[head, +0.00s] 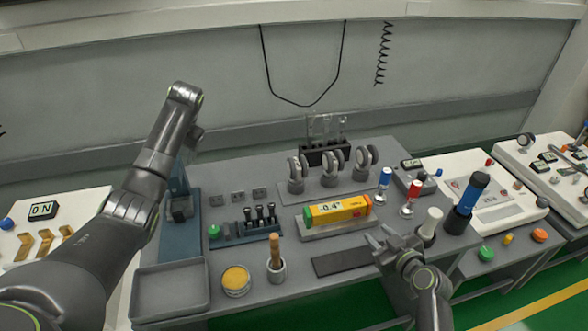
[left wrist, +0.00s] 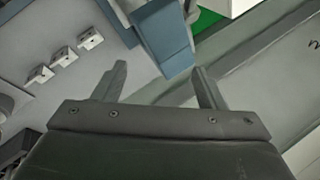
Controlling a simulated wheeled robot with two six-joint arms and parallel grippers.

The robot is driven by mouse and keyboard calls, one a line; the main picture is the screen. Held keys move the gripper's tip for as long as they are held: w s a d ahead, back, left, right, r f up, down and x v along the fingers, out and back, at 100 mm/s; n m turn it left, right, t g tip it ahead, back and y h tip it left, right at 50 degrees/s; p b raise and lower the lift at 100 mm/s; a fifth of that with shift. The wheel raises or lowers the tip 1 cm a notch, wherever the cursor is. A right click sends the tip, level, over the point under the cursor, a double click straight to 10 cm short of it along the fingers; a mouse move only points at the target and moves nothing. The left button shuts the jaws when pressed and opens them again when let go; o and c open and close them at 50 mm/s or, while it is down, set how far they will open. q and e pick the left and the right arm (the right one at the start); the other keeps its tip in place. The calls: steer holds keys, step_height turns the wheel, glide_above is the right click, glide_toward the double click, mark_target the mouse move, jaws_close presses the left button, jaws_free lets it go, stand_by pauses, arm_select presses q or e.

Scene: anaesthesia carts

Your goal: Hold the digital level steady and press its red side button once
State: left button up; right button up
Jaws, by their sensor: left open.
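The digital level (head: 338,212) is a yellow bar with a green left end and a reading of about -0.4°. It lies on a light grey block on the grey table. A small red part shows at its right end; I cannot tell its exact shape. My right gripper (head: 381,237) is just in front and right of the level, apart from it, its fingers spread and empty. My left gripper (left wrist: 157,84) is open and empty in the left wrist view, near a blue stand (left wrist: 165,40). In the head view its arm reaches up at the left, far from the level.
Rings on stands (head: 330,163) stand behind the level. A blue rack (head: 258,226) is left of it. A yellow jar (head: 236,280), a cup with a wooden handle (head: 276,268) and a dark flat pad (head: 342,261) lie in front. Red and blue-topped pieces (head: 407,198) stand to the right.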

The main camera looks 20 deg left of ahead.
arm_select(q)
steer(key=w+d+f+m+h, duration=0.1)
steer(key=w+d+m+h, duration=0.15)
steer(key=d, duration=0.85)
steer(key=w+d+f+m+h, duration=0.1)
steer(key=d+m, duration=0.3)
steer(key=d, duration=0.6)
steer(key=r+m+g+h, duration=0.1)
steer(key=r+m+h, duration=0.1)
steer(key=m, duration=0.4)
glide_above(307, 211)
steer(key=shift+n+y, duration=0.25)
step_height(307, 211, down, 18)
steer(key=shift+s+r, duration=0.1)
steer(key=shift+r, duration=0.1)
steer(key=shift+c, duration=0.3)
steer(key=c, duration=1.2)
arm_select(e)
steer(key=shift+c, duration=0.2)
jaws_close()
